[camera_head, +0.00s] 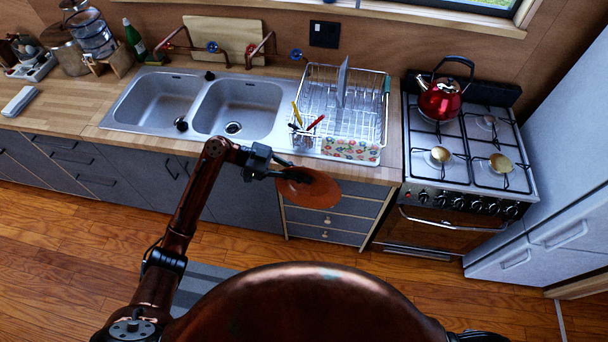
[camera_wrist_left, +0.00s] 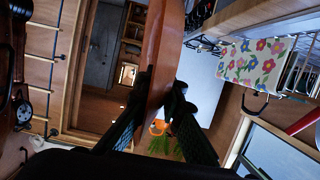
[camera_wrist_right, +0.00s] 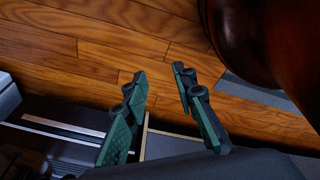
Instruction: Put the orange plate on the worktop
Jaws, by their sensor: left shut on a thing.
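The orange plate (camera_head: 318,190) is held in my left gripper (camera_head: 284,172), in front of the drawers below the counter edge in the head view. In the left wrist view the plate (camera_wrist_left: 162,50) stands edge-on between the fingers (camera_wrist_left: 160,95), which are shut on its rim. The wooden worktop (camera_head: 255,72) runs along the wall behind the plate, around the sink and drying rack. My right gripper (camera_wrist_right: 160,95) shows in the right wrist view with its fingers apart and nothing between them, above the wooden floor.
A double sink (camera_head: 240,105) and a wire dish rack (camera_head: 345,105) with cutlery take up the middle of the worktop. A gas stove (camera_head: 465,150) with a red kettle (camera_head: 440,98) is at the right. Bare worktop (camera_head: 75,100) shows left of the sink.

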